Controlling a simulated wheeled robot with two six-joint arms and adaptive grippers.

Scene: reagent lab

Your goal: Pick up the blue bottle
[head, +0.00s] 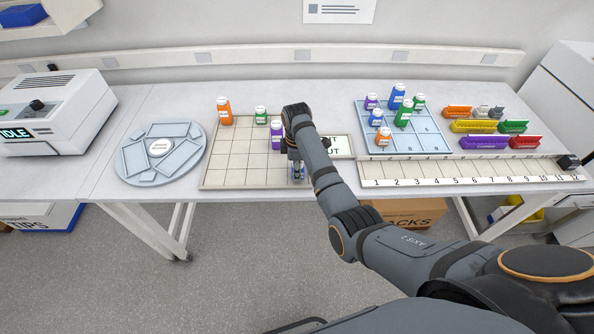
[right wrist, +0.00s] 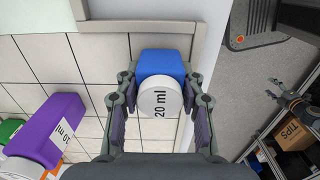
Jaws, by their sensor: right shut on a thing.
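The blue bottle (right wrist: 163,66) with a white cap marked "20 ml" is between the fingers of my right gripper (right wrist: 160,100), which is shut on it. In the head view the right gripper (head: 297,172) points down over the front right part of the gridded mat (head: 225,178). The bottle is mostly hidden there, and I cannot tell whether it touches the mat. A purple bottle (head: 276,134) stands on the mat close by to the left. What looks like my left gripper (right wrist: 292,100) shows small at the right edge of the right wrist view.
On the mat also stand an orange bottle (head: 224,111) and a green bottle (head: 260,116). A blue tray (head: 425,147) with several bottles is to the right, behind a numbered rack (head: 470,172). A round grey-blue device (head: 160,147) is to the left.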

